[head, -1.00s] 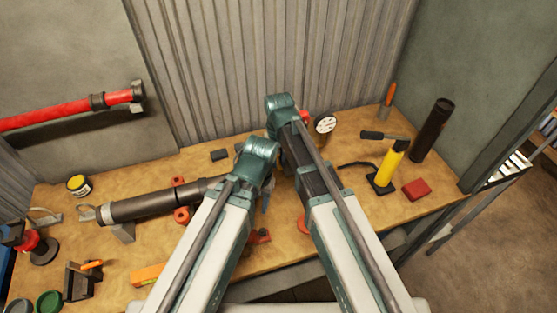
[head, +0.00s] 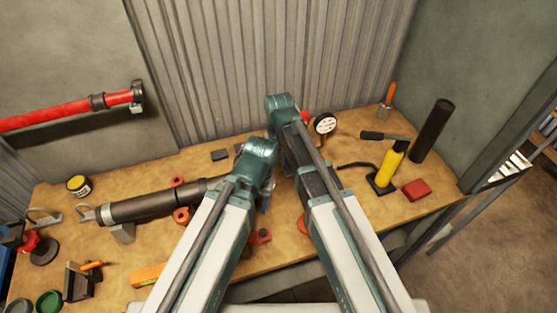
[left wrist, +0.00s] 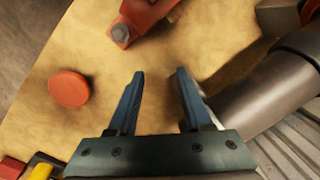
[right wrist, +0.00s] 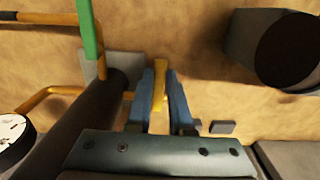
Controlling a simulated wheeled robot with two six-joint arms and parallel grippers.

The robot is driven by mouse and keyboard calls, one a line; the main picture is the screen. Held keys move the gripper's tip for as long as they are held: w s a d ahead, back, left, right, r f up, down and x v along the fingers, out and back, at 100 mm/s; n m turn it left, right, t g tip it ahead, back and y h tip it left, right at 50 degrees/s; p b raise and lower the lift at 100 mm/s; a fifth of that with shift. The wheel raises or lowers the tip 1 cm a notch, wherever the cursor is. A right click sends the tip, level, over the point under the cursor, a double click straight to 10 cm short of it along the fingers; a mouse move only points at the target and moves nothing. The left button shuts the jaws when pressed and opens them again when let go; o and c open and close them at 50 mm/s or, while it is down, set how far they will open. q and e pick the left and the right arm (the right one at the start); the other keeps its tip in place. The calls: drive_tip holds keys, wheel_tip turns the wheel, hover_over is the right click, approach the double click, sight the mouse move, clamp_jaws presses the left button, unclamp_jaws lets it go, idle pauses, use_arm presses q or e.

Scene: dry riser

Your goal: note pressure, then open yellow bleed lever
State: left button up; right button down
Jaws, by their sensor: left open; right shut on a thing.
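The yellow bleed lever (right wrist: 160,75) shows in the right wrist view, upright between the fingertips of my right gripper (right wrist: 160,88), which is shut on it. The white-faced pressure gauge (head: 325,124) stands just right of my right wrist in the head view. Part of its dial also shows at the left edge of the right wrist view (right wrist: 12,140); its reading is too small to tell. My left gripper (left wrist: 160,75) is open and empty above the bench, between a red round cap and the grey pipe. In the head view the arms hide the right gripper's fingers and the lever.
The grey pipe (head: 150,204) lies along the bench (head: 330,270). A dark pipe (right wrist: 85,125) and a green handle (right wrist: 88,28) are left of my right fingers. A red cap (left wrist: 69,88) and red bracket (left wrist: 138,20) are near my left gripper. A yellow pump (head: 390,165) stands right.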

idle(0.4)
drive_tip(key=shift+w+d+n, duration=0.15)
drive_tip(key=shift+d+n, duration=0.2)
drive_tip(key=shift+n, duration=0.45)
drive_tip(key=shift+w+d+n, duration=0.15)
drive_tip(key=shift+d+n, duration=0.2)
drive_tip(key=shift+n, duration=0.45)
drive_tip(key=c, duration=0.8)
unclamp_jaws()
drive_tip(key=shift+r, duration=0.1)
wheel_tip(320, 180, up, 14)
drive_tip(key=p, duration=1.3)
drive_tip(key=shift+f+p, duration=0.2)
drive_tip(key=shift+p, duration=0.2)
drive_tip(key=shift+c, duration=0.3)
